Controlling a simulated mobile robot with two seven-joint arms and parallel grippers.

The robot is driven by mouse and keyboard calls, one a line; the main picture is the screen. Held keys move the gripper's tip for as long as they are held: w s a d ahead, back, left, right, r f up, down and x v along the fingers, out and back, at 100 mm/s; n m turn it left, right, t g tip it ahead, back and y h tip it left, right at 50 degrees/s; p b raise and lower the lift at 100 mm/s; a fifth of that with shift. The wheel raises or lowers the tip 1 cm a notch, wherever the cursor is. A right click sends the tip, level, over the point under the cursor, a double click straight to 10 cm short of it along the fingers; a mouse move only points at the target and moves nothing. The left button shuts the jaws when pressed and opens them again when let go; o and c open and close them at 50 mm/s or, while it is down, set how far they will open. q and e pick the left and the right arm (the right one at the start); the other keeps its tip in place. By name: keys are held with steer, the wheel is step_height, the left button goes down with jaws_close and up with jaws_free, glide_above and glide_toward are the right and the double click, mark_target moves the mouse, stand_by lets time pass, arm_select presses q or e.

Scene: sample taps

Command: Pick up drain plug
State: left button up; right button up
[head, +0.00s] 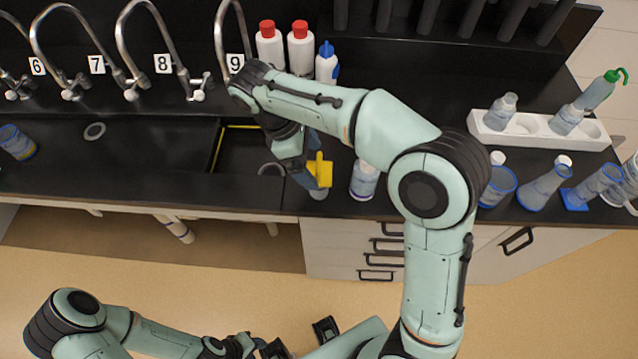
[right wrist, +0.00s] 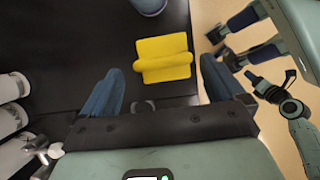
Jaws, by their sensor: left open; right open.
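A yellow piece (head: 320,171), a flat plate with a rounded ridge, is at the dark counter by the right end of the sink. It shows whole in the right wrist view (right wrist: 164,60). I cannot tell whether it is the drain plug. A grey ring (head: 271,169) lies left of it; in the right wrist view the ring (right wrist: 140,105) is partly hidden by my gripper. My right gripper (head: 312,173) is open, its blue fingers either side of the yellow piece's line, with nothing between them touching. My left gripper (head: 298,341) is open and empty, low over the floor.
Sinks with several numbered taps (head: 190,85) stand at left, another grey ring (head: 94,131) in one. Red-capped white bottles (head: 270,48) stand behind my right arm. A labelled bottle (head: 364,181) is close right of my right gripper. A white rack (head: 540,131) and flasks are further right.

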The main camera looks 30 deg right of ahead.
steer(key=x, duration=0.3)
steer(key=b+x, duration=0.1)
steer(key=x, duration=0.1)
steer(key=shift+s+a+f, duration=0.15)
steer(key=shift+s, duration=0.15)
steer(key=c, duration=1.2)
